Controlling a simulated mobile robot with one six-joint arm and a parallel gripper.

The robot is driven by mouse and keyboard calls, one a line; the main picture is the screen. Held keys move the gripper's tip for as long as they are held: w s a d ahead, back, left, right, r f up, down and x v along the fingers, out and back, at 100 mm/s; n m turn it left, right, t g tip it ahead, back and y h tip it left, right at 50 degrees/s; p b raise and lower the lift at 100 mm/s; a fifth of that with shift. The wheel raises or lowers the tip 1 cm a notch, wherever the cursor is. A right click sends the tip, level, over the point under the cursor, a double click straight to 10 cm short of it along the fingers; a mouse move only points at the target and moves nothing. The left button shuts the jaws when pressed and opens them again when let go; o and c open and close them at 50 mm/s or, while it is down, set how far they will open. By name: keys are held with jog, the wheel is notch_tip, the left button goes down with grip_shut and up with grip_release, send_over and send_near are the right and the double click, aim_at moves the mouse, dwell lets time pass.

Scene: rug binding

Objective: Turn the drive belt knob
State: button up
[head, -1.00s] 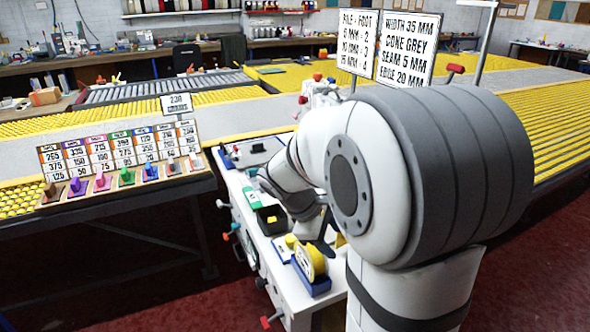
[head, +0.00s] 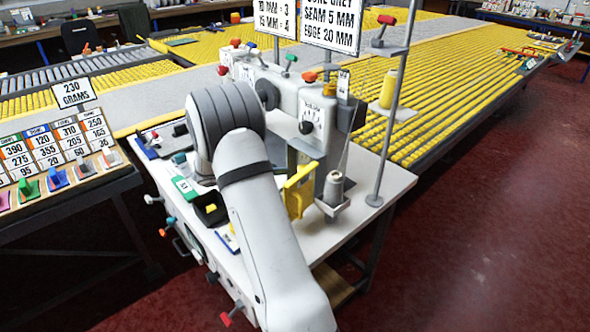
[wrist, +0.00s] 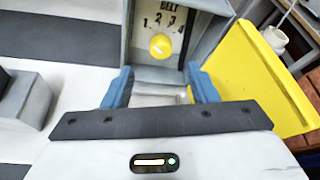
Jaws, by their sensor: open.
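The yellow round belt knob (wrist: 160,46) sits in the wrist view on a pale dial plate (wrist: 171,22) marked BELT, with the figures 1 to 4 around it. The plate is set in a grey housing. Which figure the knob points to is too small to tell. My gripper (wrist: 160,90) has its two blue fingers apart and empty, one on each side below the knob. The knob lies ahead of the fingertips and roughly centred between them, apart from both. In the head view, my arm hides the gripper and the belt knob.
A yellow panel (wrist: 262,82) stands close on the right of the housing; it also shows in the head view (head: 299,190). A grey block (wrist: 25,100) is at the left. A grey pole (head: 392,120) and thread cone (head: 333,188) stand right of the machine (head: 284,92).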

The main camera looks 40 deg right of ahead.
aim_at(299, 169)
jog(key=x, duration=0.9)
jog(key=shift+d+f+p, duration=0.1)
jog(key=shift+d+p, duration=0.1)
jog(key=shift+p, duration=0.15)
jog(key=c, duration=1)
